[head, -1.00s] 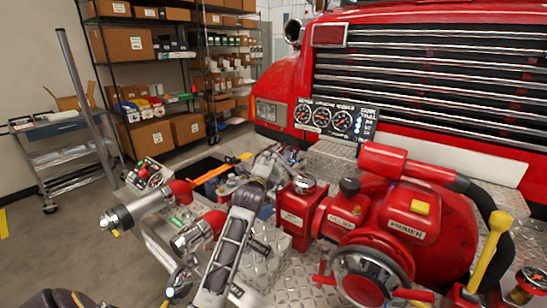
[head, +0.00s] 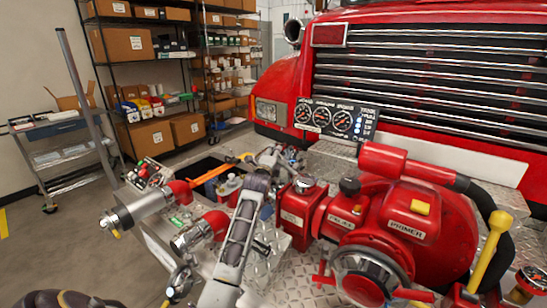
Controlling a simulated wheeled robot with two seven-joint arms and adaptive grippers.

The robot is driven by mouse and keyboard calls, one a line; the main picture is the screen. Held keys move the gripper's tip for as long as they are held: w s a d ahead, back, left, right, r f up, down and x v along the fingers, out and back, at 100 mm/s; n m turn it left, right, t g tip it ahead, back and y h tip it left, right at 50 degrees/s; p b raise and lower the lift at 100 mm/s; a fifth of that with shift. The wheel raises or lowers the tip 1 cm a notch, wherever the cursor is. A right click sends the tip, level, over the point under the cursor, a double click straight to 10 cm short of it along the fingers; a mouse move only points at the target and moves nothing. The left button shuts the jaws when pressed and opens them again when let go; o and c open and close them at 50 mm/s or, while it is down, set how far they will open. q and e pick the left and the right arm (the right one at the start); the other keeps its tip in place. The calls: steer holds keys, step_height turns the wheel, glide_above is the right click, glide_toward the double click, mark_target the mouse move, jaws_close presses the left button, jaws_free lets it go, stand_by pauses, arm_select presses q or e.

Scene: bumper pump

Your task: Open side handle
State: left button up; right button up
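A red pump (head: 405,225) marked "PRIMER" stands on the metal deck. Several handles show: an orange lever with a yellow end (head: 213,172) behind the red outlets, a tall yellow handle (head: 487,253) at the right, and a small yellow handle (head: 116,233) below the left silver outlet (head: 140,208). No label tells which is the side handle. My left arm reaches up from the bottom middle, and its gripper (head: 272,157) is at the far end, right of the orange lever's yellow end. It is small and cluttered; I cannot tell its opening or any contact. My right gripper is not in view.
Red-and-silver outlets (head: 200,232) stand close left of my arm. A gauge panel (head: 338,120) stands behind the pump, before the red truck (head: 420,75). Shelves (head: 160,85) and a cart (head: 62,150) stand at the left; floor there is clear.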

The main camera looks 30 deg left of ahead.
arm_select(q)
steer(key=shift+w, duration=0.1)
jaws_close()
stand_by(0.4)
steer(key=shift+a, duration=0.1)
